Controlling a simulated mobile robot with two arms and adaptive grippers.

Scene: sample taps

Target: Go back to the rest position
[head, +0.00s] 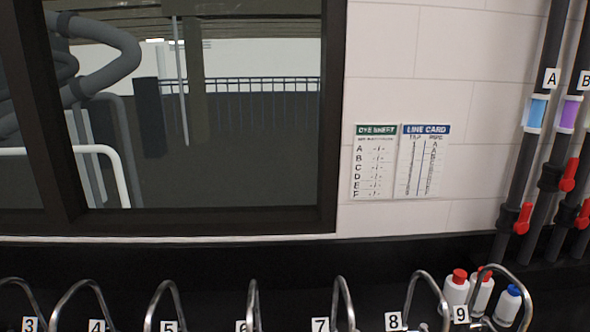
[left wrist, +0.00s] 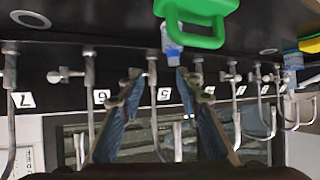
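My left gripper (left wrist: 158,88) shows in the left wrist view, its two blue-padded fingers apart. Nothing is clearly held between them; the tap numbered 5 (left wrist: 152,75) shows in the gap, and I cannot tell how far off it is. Neither gripper shows in the head view, and my right gripper is in no view. In the head view a row of curved metal taps, such as tap 7 (head: 342,290), runs along the bottom edge.
White bottles with red (head: 456,290) and blue caps (head: 508,303) stand behind taps 8 and 9. Dark pipes with red valve handles (head: 523,218) rise at the right. Two wall cards (head: 374,165) hang beside the window. A green handled object (left wrist: 200,18) is near my left gripper.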

